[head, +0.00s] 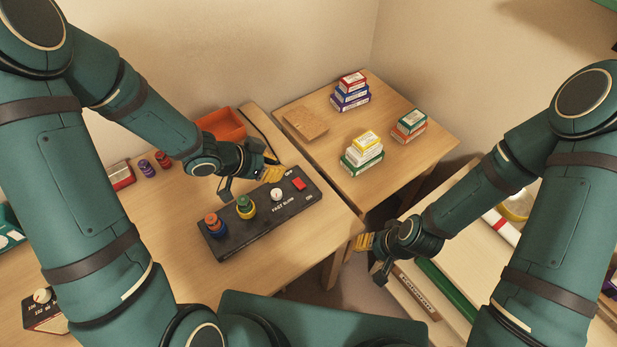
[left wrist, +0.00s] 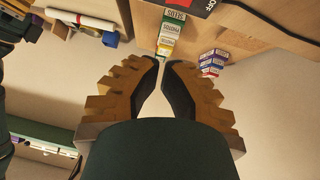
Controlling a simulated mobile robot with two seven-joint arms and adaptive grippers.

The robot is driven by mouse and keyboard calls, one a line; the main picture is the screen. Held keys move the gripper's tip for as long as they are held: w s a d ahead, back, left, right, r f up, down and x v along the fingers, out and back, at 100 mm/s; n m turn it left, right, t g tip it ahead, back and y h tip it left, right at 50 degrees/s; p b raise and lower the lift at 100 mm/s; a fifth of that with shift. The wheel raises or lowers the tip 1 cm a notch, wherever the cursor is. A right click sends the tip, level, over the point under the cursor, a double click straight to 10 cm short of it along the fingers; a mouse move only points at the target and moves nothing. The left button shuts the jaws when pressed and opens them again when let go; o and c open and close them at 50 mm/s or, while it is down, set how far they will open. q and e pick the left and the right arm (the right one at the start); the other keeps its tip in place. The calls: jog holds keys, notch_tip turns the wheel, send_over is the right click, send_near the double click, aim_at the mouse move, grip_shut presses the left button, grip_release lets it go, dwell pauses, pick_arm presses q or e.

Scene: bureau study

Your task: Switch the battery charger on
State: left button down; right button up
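The battery charger (head: 235,236) is a long black box lying at a slant on the wooden desk. A red switch (head: 299,184) sits at its right end between the OFF and ON marks; I cannot tell which way it is set. A white knob (head: 277,195) and two coloured round batteries stand left of the switch. My left gripper (head: 274,174) is just above and behind the charger's right end, beside the switch. In the left wrist view its fingertips (left wrist: 161,62) nearly meet, with nothing between them. My right gripper (head: 362,243) hangs right of the desk edge, its fingers unclear.
An orange tray (head: 221,125) stands behind the charger against the wall. A side table (head: 405,161) at the right bears stacked small boxes. A smaller black device (head: 45,312) is at the lower left. The desk in front of the charger is bare.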

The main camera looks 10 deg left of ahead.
pick_arm(q)
jog(key=shift+s, duration=0.1)
jog(key=b, duration=0.5)
send_over(303, 187)
jog(key=f, duration=0.7)
jog(key=shift+a+f, duration=0.15)
jog(key=shift+a, duration=0.05)
notch_tip(303, 187, down, 2)
jog(key=shift+d+f+b, duration=0.1)
jog(key=shift+f+b, duration=0.1)
jog(key=shift+b, duration=0.15)
jog(key=shift+s+f, duration=0.1)
jog(key=shift+f, duration=0.55)
